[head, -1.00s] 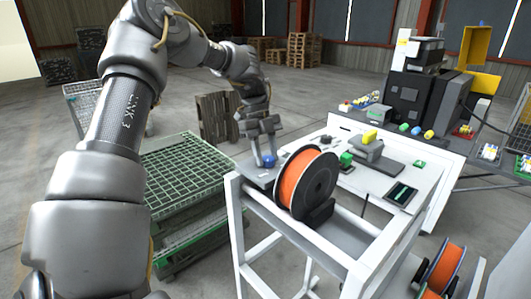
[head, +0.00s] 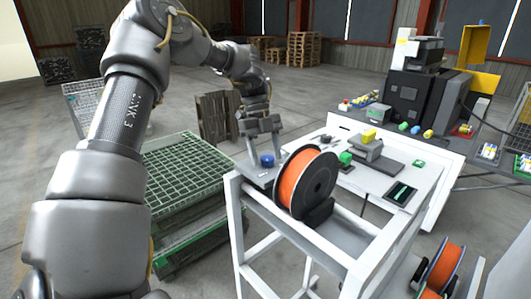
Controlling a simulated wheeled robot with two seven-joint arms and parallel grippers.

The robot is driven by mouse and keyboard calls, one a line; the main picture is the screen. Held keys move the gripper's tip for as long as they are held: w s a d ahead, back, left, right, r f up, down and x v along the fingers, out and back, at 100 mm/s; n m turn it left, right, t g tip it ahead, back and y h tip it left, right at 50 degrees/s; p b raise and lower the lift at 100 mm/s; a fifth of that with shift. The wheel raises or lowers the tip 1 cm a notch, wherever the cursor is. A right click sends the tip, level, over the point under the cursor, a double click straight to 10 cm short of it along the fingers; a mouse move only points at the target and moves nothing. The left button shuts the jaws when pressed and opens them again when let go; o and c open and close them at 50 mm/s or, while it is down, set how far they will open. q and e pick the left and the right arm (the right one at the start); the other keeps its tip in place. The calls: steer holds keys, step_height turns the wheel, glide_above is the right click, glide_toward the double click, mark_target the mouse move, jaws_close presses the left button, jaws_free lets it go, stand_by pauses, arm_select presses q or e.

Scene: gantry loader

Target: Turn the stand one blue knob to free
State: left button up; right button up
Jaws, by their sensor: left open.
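The blue knob (head: 267,160) sits on a grey plate at the far left end of the white stand (head: 236,208). My left gripper (head: 265,150) comes down from above with its fingers pointing at the plate. It is open, with one finger left of the knob and the other to its right, partly behind it. I see a gap between the left finger and the knob; contact on the far side cannot be told. The knob's pointing direction is too small to read. My right gripper is not in view.
An orange spool (head: 299,180) with a black flange stands on the stand just right of the knob, close to the gripper. Green grated pallets (head: 185,170) lie left of the stand. A white table (head: 425,180) with a grey device (head: 368,148) is to the right.

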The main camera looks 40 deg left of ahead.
arm_select(q)
steer(key=v, duration=0.3)
steer(key=p+v, duration=0.7)
steer(key=shift+a+r, duration=0.15)
steer(key=shift+r, duration=0.15)
steer(key=shift+w, duration=0.1)
